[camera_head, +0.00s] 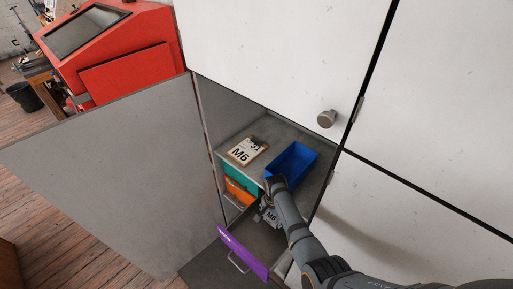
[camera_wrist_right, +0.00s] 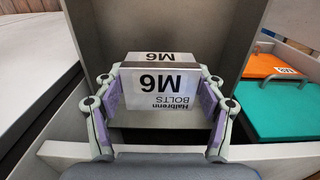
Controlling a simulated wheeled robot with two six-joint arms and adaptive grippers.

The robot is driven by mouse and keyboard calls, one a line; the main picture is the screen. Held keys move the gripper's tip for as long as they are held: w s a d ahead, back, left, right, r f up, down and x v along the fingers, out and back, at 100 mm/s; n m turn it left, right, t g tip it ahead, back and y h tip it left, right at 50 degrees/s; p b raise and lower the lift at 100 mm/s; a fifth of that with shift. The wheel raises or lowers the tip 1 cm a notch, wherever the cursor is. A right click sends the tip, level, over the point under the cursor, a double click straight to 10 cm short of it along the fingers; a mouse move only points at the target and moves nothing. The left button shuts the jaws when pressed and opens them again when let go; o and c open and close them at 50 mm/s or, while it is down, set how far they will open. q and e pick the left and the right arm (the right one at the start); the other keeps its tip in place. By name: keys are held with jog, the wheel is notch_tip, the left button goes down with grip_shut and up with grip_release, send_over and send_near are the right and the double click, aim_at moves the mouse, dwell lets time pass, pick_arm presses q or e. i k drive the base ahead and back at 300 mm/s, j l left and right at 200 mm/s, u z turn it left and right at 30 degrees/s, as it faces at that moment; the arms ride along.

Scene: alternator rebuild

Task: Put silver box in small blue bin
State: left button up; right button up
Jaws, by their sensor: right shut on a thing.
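The silver box (camera_wrist_right: 155,92), labelled "Halbrenn BOLTS M6", is between the purple-padded fingers of my right gripper (camera_wrist_right: 158,108), which is shut on it. In the head view the silver box (camera_head: 271,216) shows low at the cabinet opening, above the pulled-out purple drawer, partly hidden by my right arm. I cannot tell whether it touches the drawer. The small blue bin (camera_head: 291,163) sits on the surface above the drawers, up and right of the box. It looks empty. My left gripper is not in view.
A card marked M6 and 31 (camera_head: 246,151) lies left of the bin. Below are a teal drawer front (camera_head: 240,175), an orange drawer front (camera_head: 239,192) and the open purple drawer front (camera_head: 243,253). The grey cabinet door (camera_head: 120,170) stands open at left; a white door (camera_head: 275,60) hangs above.

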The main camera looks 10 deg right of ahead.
aim_at(296, 168)
jog(key=k, duration=0.95)
